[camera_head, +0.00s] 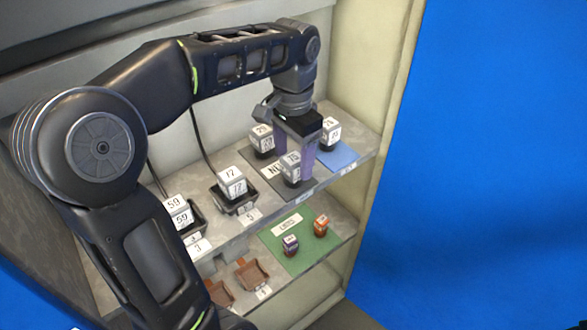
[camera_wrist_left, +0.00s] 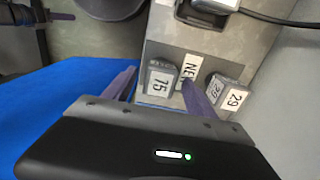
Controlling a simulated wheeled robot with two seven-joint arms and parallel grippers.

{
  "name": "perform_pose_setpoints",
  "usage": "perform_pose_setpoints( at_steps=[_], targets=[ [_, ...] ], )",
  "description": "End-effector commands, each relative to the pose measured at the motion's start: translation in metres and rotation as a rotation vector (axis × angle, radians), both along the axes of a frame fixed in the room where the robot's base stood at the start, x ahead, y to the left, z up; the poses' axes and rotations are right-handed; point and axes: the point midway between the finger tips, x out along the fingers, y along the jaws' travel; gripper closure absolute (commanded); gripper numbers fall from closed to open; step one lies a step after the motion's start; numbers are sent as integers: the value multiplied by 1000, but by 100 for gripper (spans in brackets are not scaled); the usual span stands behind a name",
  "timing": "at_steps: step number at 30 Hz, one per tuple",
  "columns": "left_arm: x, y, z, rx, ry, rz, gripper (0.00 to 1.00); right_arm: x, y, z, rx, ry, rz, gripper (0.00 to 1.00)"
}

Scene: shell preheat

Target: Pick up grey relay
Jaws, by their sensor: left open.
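My left gripper (camera_head: 298,160) reaches down over the upper shelf with its purple fingers apart. A grey relay marked 75 (camera_wrist_left: 160,79) shows between the two fingertips in the left wrist view; in the head view this grey relay (camera_head: 290,168) stands at the fingers, partly covered. I cannot tell whether the fingers touch it. Another grey relay, marked 29 (camera_wrist_left: 227,92), stands to its right in the wrist view; in the head view it (camera_head: 261,136) is behind the gripper. A further grey relay (camera_head: 330,128) stands to the right, on or near a blue mat.
Grey relays marked 77 (camera_head: 232,183) and 59 (camera_head: 177,212) sit in black sockets at the left. The lower shelf has a green mat (camera_head: 293,261) with two small relays and brown empty sockets (camera_head: 251,274). A cream side wall (camera_head: 378,90) bounds the right.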

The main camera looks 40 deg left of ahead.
Motion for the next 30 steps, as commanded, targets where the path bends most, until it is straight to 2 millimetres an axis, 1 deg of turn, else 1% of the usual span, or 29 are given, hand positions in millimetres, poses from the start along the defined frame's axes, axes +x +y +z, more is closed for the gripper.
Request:
perform_pose_setpoints(
  at_steps=[1,3,6,24,30],
  targets=[
    [-1,0,-6,0,3,0,35,0,0,4,-1,0,0,64],
    [0,0,-15,1,2,1,35,0,0,4,-1,0,0,64],
    [0,0,-23,0,0,1,35,0,0,4,-1,1,-1,64],
    [0,0,-23,0,-1,1,35,0,0,3,-1,1,-1,64],
    [0,0,-23,0,-1,1,51,0,0,3,-1,1,-1,64]
  ],
)
